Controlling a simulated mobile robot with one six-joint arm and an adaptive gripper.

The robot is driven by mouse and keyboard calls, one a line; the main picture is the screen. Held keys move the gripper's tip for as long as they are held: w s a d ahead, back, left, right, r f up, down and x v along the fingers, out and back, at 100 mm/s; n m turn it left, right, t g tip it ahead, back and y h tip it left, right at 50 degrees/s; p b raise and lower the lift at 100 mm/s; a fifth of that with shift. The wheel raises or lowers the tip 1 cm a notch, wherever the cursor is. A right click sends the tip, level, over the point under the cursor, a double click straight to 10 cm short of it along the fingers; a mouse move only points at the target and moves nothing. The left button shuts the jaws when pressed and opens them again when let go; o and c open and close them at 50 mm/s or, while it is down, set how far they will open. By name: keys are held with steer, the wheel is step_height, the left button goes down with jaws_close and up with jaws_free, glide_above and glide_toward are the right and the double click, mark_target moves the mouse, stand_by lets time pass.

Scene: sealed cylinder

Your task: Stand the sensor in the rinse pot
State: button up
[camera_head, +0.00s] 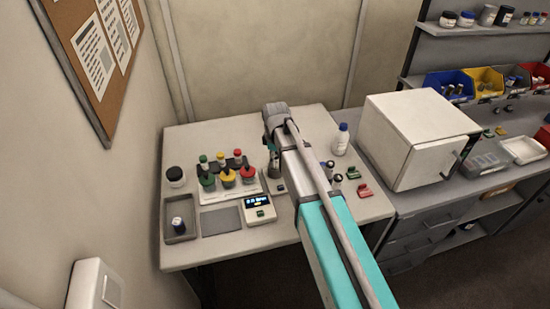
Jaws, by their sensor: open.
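My gripper (274,170) points down over the middle of the bench, beside the row of coloured-lid pots. It is small, dark and partly hidden by my arm; I see nothing held in it. I cannot single out the sensor or the rinse pot with certainty. Small dark-topped items (337,180) stand just right of my arm.
A black-lidded jar (176,177) is at the left. A display device (259,208) sits near the front edge beside a grey mat (221,221). A white bottle (341,139) and red block (364,191) are at the right. A large white cabinet (405,140) stands further right.

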step_height(320, 180, up, 12)
steer(key=p, duration=1.1)
steer(key=shift+f, duration=0.15)
stand_by(0.5)
steer(key=s+d+m, duration=1.4)
steer(key=s+d, duration=0.4)
